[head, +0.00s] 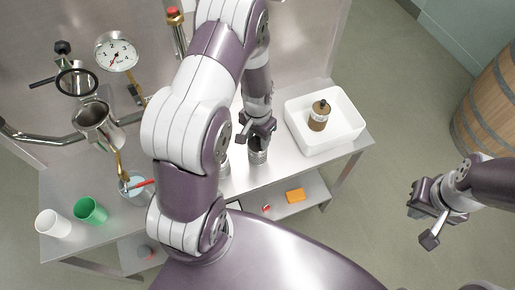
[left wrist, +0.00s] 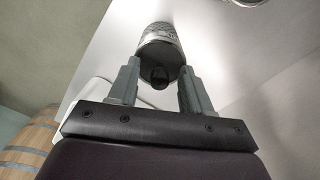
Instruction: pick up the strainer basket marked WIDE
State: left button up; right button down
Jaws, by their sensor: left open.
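A small metal strainer basket (head: 258,156) stands on the steel bench directly below my left gripper (head: 257,138). In the left wrist view the perforated basket (left wrist: 160,40) shows beyond and between the two spread fingers of my left gripper (left wrist: 159,80), with a dark knob at its near end. The left gripper is open; I cannot tell whether it touches the basket. A second metal basket (head: 225,166) is mostly hidden by my left arm. No WIDE marking can be read on either. My right gripper (head: 424,226) is open and empty, off the bench to the right.
A white tub (head: 352,133) holding a brown bottle (head: 319,115) stands right of the left gripper. Left are a pressure gauge (head: 116,52), a steel spout vessel (head: 95,118), a glass beaker (head: 134,188), a green cup (head: 91,210) and a white cup (head: 53,224). An orange block (head: 295,195) lies on the lower shelf.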

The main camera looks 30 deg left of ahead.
pick_arm(q)
jog(key=shift+s+r, duration=0.1)
grip_shut()
jog(key=shift+r, duration=0.1)
